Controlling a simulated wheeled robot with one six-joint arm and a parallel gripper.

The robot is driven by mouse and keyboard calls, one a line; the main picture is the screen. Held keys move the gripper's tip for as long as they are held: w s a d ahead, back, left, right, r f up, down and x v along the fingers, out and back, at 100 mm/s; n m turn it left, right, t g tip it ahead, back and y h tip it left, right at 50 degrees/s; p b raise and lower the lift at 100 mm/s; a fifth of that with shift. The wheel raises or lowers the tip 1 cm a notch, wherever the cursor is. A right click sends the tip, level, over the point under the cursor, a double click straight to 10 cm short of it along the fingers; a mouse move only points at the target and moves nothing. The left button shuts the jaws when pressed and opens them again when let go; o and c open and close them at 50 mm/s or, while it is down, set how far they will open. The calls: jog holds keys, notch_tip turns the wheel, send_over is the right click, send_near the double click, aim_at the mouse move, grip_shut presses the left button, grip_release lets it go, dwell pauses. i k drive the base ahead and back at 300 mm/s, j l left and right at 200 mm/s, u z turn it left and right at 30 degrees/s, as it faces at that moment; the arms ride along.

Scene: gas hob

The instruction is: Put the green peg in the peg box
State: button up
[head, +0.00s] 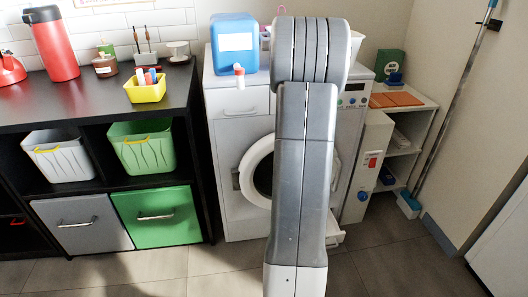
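A small yellow box (146,93) stands at the right end of the black shelf top, with a few red, white and blue items upright in it; it may be the peg box. I cannot make out a green peg for certain. A small green thing (106,49) shows behind a brown jar (105,66), too small to identify. My grey arm stands upright in the middle of the view and covers part of the washing machine (235,150). My gripper does not show, and whatever is behind the arm is hidden.
A red flask (53,45) stands on the shelf top (95,105). A blue container (234,43) and a small red-capped bottle (239,76) stand on the washing machine, whose round door (250,172) is open. A white side shelf (405,135) and a leaning pole (455,95) are at right.

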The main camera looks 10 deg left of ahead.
aim_at(148, 97)
jog(key=u, duration=1.05)
jog(key=j, duration=0.1)
